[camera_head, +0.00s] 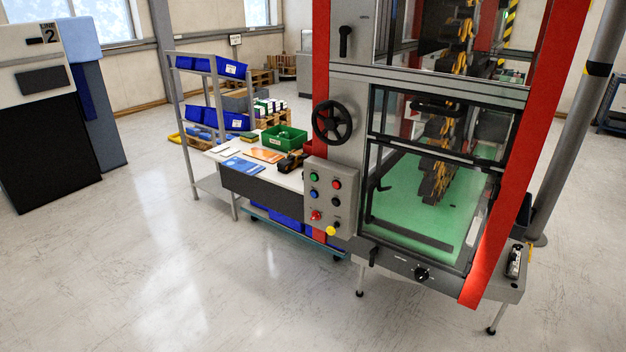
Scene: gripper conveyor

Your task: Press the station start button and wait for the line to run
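A grey control box (327,211) is mounted on the front left corner of the machine. It carries a green button (314,176) at the top left and a red button (337,184) at the top right. Below are a blue button (314,194), a dark button (336,202), a larger red button (316,215) and a yellow knob (331,231). I cannot read any label naming a start button. The machine (345,100) has a red and grey frame, with a green floor and dark mechanism behind its window. Neither of my grippers is in view.
A white worktable (226,152) with papers and a green bin (284,138) adjoins the machine's left side. Behind it stands a shelf with blue bins (226,120). A dark cabinet (45,150) stands far left. The pale floor (180,270) in front is clear.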

